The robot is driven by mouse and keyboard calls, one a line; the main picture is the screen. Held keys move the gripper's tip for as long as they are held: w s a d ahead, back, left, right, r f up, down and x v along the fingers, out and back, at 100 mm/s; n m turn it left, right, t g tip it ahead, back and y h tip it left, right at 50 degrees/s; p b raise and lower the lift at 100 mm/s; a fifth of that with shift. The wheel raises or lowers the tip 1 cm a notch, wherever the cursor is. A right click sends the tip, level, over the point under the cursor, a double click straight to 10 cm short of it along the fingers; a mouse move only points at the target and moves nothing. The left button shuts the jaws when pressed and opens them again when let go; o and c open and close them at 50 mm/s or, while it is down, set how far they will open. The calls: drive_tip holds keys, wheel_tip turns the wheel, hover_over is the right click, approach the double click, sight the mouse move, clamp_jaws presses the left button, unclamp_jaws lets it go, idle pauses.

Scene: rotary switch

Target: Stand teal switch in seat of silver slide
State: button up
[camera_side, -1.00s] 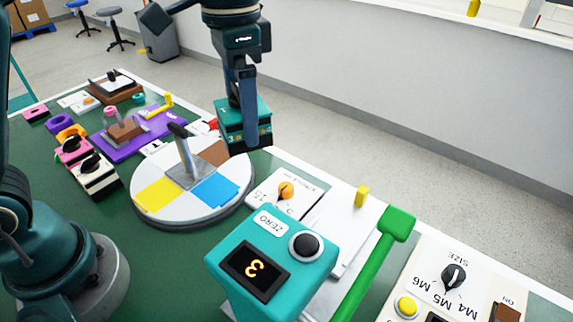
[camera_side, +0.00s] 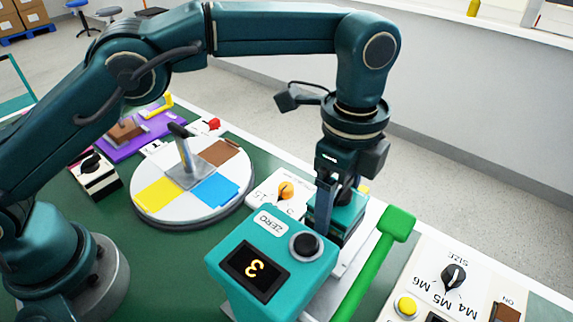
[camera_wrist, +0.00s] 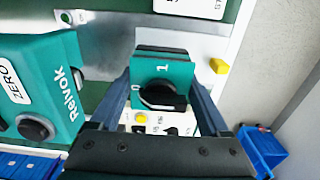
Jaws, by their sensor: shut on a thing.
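The teal switch (camera_wrist: 163,72) has a black knob and 0 and 1 marks on its face. My gripper (camera_wrist: 161,84) is shut on it, with one finger on each side in the wrist view. In the side view my gripper (camera_side: 326,212) holds the teal switch (camera_side: 348,212) behind the teal readout box. The silver slide (camera_side: 352,262) shows as a pale metal strip between that box and the green handle, and in the wrist view (camera_wrist: 105,42). Its seat is hidden, and I cannot tell whether the switch touches it.
The teal ZERO box (camera_side: 270,260) stands close in front of my gripper. A green handle (camera_side: 375,255) rises to the right, beside a panel with a SIZE knob (camera_side: 453,277). A round turntable (camera_side: 160,215) with a lever is at left. A yellow peg (camera_wrist: 219,66) is near the switch.

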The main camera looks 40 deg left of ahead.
drive_tip(key=shift+f, duration=2.25)
drive_tip(key=o, duration=1.1)
